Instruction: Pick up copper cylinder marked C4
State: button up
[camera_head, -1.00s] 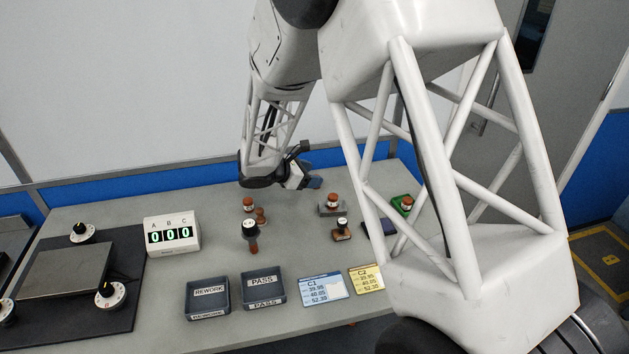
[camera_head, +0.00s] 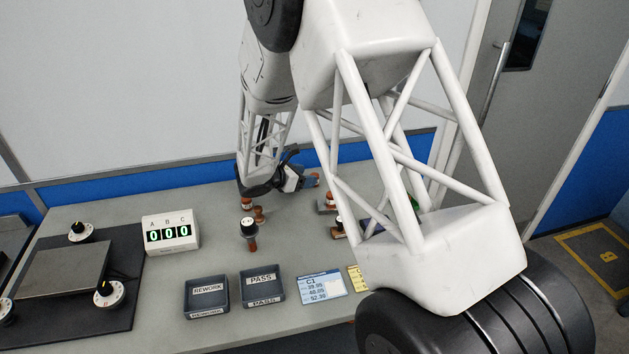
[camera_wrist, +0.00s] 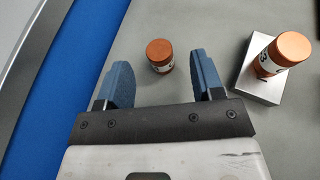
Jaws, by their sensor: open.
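My gripper (camera_wrist: 161,88) is open, with its two blue fingers spread apart in the wrist view. A copper cylinder (camera_wrist: 159,54) with a white label stands on the bench between and slightly beyond the fingertips. It appears clear of both fingers. Its label is too small to read, so I cannot tell if it is C4. In the head view my gripper (camera_head: 309,182) is low at the back of the bench. A copper cylinder top (camera_head: 315,176) shows close by its fingers.
Another labelled copper cylinder (camera_wrist: 287,50) stands on a metal block (camera_wrist: 256,84) to the right of my gripper. Other copper pieces (camera_head: 247,203) stand left of it. The REWORK tray (camera_head: 206,312), PASS tray (camera_head: 263,299) and counter display (camera_head: 170,233) lie further off. My arm hides the bench's right side.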

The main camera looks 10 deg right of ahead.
jog(key=shift+w+d+f, duration=0.15)
jog(key=shift+d+f, duration=0.05)
jog(key=shift+d, duration=0.2)
jog(key=shift+d, duration=0.1)
jog(key=shift+x, duration=2.55)
jog(key=shift+w, duration=0.1)
grip_shut()
